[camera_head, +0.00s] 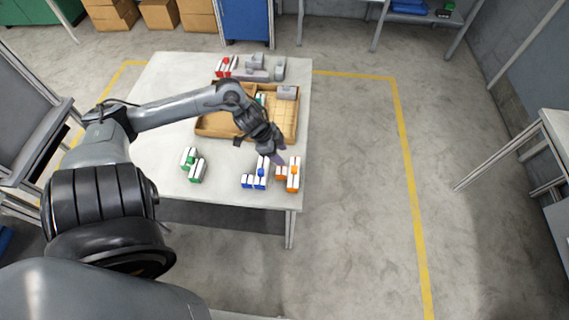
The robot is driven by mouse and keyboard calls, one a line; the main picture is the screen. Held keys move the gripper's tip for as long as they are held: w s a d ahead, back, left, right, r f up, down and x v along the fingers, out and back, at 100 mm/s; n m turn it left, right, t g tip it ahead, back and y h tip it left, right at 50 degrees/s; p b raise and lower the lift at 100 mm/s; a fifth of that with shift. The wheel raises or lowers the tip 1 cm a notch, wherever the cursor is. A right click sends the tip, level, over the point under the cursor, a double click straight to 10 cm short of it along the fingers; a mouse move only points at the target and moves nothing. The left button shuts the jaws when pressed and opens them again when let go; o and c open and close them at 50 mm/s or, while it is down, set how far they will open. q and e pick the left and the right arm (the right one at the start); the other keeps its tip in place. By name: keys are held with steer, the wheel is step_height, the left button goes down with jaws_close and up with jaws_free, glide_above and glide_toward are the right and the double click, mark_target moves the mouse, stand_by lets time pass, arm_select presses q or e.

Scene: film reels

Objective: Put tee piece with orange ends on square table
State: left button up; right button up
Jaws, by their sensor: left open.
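The white tee piece with orange ends (293,177) rests near the front right corner of a pale table (227,193). I cannot tell whether this is the table the task calls square. My left gripper (280,157) is open and empty, just behind and above the orange-ended piece, close to the blue-ended piece (248,181) as well. I cannot tell whether its fingers touch either piece. My right gripper is not in view.
Green-ended pieces (197,171) stand left of the blue-ended one. A wooden tray (215,125) holding grey and green-marked parts lies mid-table. Red-marked and grey parts (226,67) lie at the back. Another table (558,128) is at the right, across open floor.

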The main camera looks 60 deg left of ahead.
arm_select(q)
steer(key=d+f+n+t+y, duration=0.1)
steer(key=d+f+t+y, duration=0.15)
steer(key=d, duration=1.05)
steer(key=s+d+r+n+g, duration=0.3)
steer(key=s+d+r+n, duration=0.1)
steer(key=s+d, duration=0.5)
steer(key=shift+d, duration=1.1)
steer(key=shift+h, duration=0.25)
step_height(320, 180, up, 20)
steer(key=p, duration=2)
steer(key=shift+r+p, duration=0.25)
steer(key=shift+p, duration=0.05)
steer(key=shift+f, duration=0.1)
